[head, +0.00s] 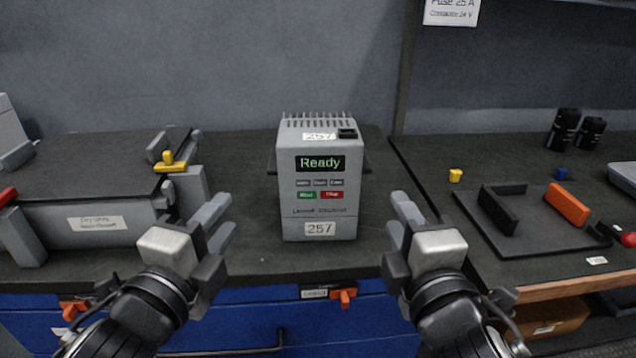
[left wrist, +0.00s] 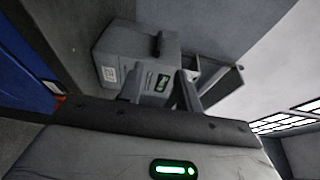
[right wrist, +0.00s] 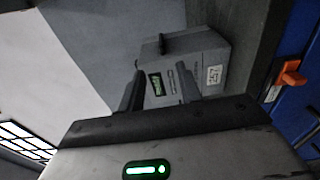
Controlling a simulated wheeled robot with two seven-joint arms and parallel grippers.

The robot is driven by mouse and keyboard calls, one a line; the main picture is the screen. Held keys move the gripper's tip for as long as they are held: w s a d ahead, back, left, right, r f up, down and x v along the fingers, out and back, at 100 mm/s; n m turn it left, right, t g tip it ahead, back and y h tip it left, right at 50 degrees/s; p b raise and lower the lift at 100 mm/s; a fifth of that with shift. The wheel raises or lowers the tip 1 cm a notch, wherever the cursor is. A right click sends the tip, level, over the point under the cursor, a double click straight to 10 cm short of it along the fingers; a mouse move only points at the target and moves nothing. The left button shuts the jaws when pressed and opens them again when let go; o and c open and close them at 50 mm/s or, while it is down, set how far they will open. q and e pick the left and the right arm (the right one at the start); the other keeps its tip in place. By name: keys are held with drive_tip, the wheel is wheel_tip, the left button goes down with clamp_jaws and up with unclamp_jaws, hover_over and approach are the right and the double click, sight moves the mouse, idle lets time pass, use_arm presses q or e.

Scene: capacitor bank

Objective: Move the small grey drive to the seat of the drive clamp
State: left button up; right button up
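The small grey drive (head: 320,182) stands upright on the dark bench in the middle of the head view, with a green "Ready" display and a "257" label. The drive clamp (head: 525,243) is at the right: a dark plate with a black jaw (head: 499,209) and an orange jaw (head: 567,204), and bare plate between them. My left gripper (head: 218,220) is open and empty, left of the drive and apart from it. My right gripper (head: 401,217) is open and empty at its right, also apart. The drive also shows beyond the fingers in the left wrist view (left wrist: 140,52) and right wrist view (right wrist: 195,62).
A grey box (head: 85,215) with a yellow handle (head: 170,162) stands at the left. Small yellow (head: 455,176) and blue (head: 561,173) pieces and black cylinders (head: 565,130) sit around the clamp. Bench edges meet between the drive and clamp. Orange handles (head: 343,296) stick out of the blue front.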

sight(370, 164)
use_arm(q)
drive_tip(key=shift+w, duration=0.1)
use_arm(e)
drive_tip(key=shift+w, duration=0.1)
